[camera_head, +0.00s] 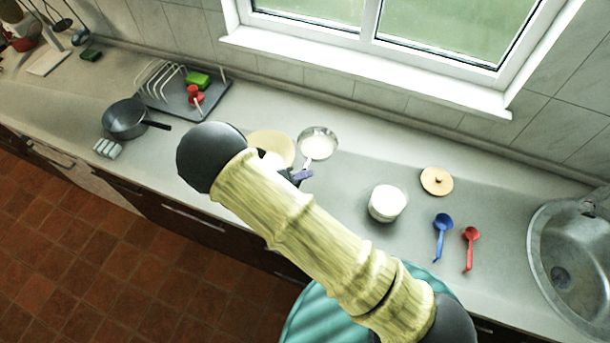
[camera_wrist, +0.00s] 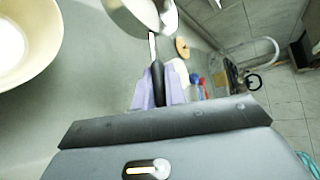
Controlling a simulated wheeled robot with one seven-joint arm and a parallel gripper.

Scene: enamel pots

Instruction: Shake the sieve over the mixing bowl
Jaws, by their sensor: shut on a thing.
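The sieve (camera_head: 318,143) is a round metal pan shape with a pale inside, to the right of the cream mixing bowl (camera_head: 272,143). My arm hides part of the bowl. In the wrist view the sieve (camera_wrist: 143,12) is at the top, cut by the frame edge, and the bowl (camera_wrist: 50,55) is at the left, apart from it. My gripper (camera_wrist: 157,92) has purple fingers shut on the sieve's dark handle. In the head view my gripper (camera_head: 301,176) is just below the sieve. What the sieve holds is unclear.
A white pot (camera_head: 387,204), a wooden lid (camera_head: 436,181), a blue ladle (camera_head: 442,236) and a red ladle (camera_head: 470,248) are right, before the sink (camera_head: 575,255). A dark saucepan (camera_head: 124,119) and a dish rack (camera_head: 185,95) are left.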

